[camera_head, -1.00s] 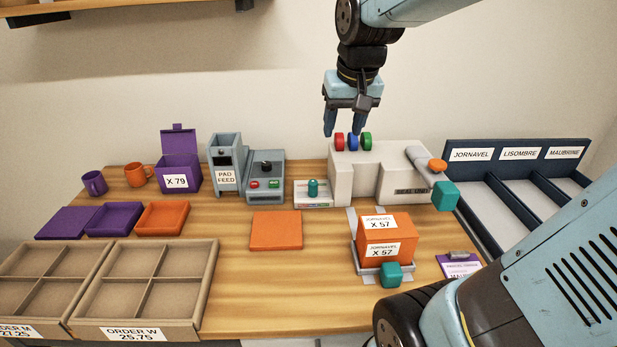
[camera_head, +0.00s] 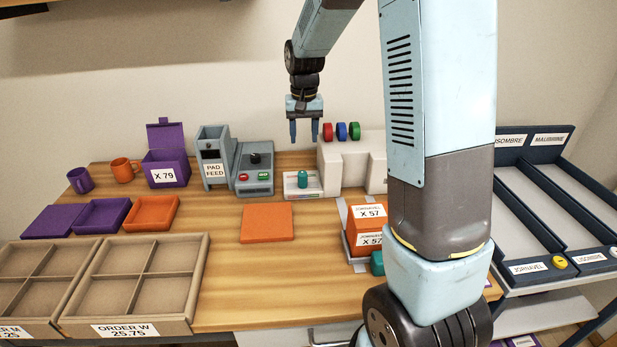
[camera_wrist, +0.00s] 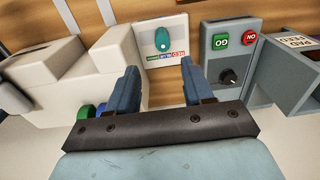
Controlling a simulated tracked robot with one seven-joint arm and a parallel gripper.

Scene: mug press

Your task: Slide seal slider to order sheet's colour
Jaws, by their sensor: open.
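The seal slider is a small white box (camera_head: 289,186) with a teal knob (camera_head: 303,179), on the table between the pad feed machine and the press. In the wrist view the teal knob (camera_wrist: 162,38) stands near the middle of its track, beside an upside-down strip of red, blue and green labels (camera_wrist: 167,57). My gripper (camera_head: 304,132) is open and empty, pointing down above and behind the slider. In the wrist view its fingertips (camera_wrist: 160,68) lie either side of the knob's line, apart from it. The order sheet is almost wholly hidden behind my arm.
The white press (camera_head: 345,160) with red, blue and green discs stands right of the slider. The grey pad feed machine (camera_head: 254,170) stands close on its left. An orange pad (camera_head: 267,223) lies in front.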

